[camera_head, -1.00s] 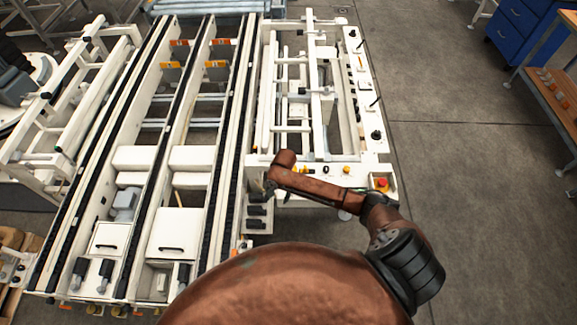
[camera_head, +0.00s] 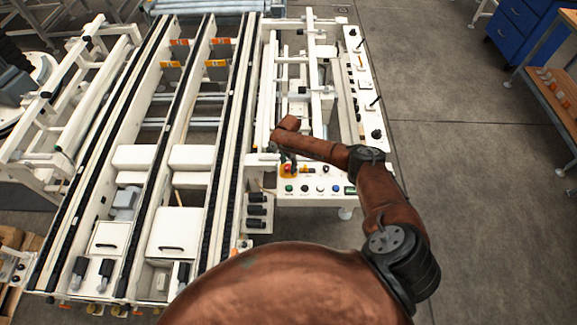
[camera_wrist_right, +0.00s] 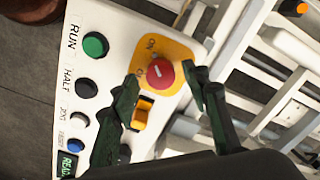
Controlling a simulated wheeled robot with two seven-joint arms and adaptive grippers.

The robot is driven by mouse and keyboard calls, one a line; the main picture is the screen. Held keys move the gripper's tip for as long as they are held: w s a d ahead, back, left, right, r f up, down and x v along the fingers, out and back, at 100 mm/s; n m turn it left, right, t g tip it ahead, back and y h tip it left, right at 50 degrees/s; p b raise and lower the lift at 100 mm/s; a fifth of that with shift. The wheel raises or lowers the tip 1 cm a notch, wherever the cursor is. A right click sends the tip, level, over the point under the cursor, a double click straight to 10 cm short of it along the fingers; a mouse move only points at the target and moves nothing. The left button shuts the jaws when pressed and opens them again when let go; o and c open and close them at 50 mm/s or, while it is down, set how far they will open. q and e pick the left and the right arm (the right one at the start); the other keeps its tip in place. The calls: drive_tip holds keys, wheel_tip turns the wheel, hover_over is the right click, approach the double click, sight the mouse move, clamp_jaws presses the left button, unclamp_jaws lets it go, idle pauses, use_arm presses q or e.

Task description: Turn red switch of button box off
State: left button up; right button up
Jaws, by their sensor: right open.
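The red switch (camera_wrist_right: 163,77) is a round red knob with a short white mark on a yellow plate (camera_wrist_right: 178,50). An "ON" label stands beside it; a second label is partly hidden by a finger. My right gripper (camera_wrist_right: 163,79) is open, its two dark green fingers on either side of the knob in the wrist view. I cannot tell whether they touch it. In the head view, the red switch (camera_head: 289,169) sits at the left end of the white button box (camera_head: 315,198), just below my right gripper (camera_head: 287,157). My left gripper is not in view.
A green button (camera_wrist_right: 95,45), a black button (camera_wrist_right: 84,88), a blue button (camera_wrist_right: 76,145) and a yellow switch (camera_wrist_right: 143,113) sit close by on the panel. White frame bars (camera_wrist_right: 285,75) run beside the box. Open floor (camera_head: 450,150) lies to the right.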

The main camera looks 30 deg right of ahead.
drive_tip(key=shift+f, duration=0.4)
drive_tip(key=shift+c, duration=0.2)
